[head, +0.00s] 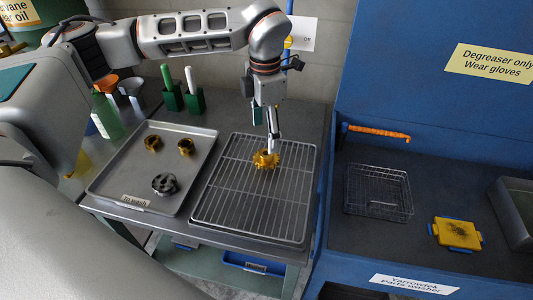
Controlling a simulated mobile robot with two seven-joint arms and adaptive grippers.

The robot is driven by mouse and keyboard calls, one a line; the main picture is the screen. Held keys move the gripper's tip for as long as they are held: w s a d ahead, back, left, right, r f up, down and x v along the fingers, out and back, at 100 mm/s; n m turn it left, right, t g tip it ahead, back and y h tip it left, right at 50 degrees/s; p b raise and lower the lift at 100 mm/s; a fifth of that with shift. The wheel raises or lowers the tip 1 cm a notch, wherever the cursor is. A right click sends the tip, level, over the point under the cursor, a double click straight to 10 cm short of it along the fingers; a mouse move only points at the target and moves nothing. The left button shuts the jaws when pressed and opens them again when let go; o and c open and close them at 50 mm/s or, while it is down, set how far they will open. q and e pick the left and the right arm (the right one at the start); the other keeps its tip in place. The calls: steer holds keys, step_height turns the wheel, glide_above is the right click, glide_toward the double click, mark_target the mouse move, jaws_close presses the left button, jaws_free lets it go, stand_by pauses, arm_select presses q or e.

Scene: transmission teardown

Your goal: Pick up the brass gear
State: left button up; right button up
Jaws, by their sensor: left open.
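A yellow brass gear (265,160) lies on the wire rack (235,205) in the tray at the right of the bench. My left gripper (273,146) points down at it from above, with its fingertips at the gear's upper right edge. The jaws are open. I cannot tell whether the fingers touch the gear. My right gripper is not in view.
A metal tray (120,190) to the left holds two dark brassy rings (153,143) (185,146) and a dark grey toothed part (164,184). Green holders with brushes (172,98) stand behind. At right, the blue parts washer holds a wire basket (378,190) and a yellow piece (457,232).

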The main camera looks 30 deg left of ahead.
mark_target(266, 153)
arm_select(q)
steer(key=f, duration=0.5)
steer(key=f+p, duration=0.1)
steer(key=f, duration=0.1)
steer(key=shift+s+d+f, duration=0.1)
steer(key=shift+d+f, duration=0.1)
steer(key=shift+d, duration=0.05)
steer(key=c, duration=1.5)
steer(key=shift+c, duration=1.4)
steer(key=shift+r, duration=0.1)
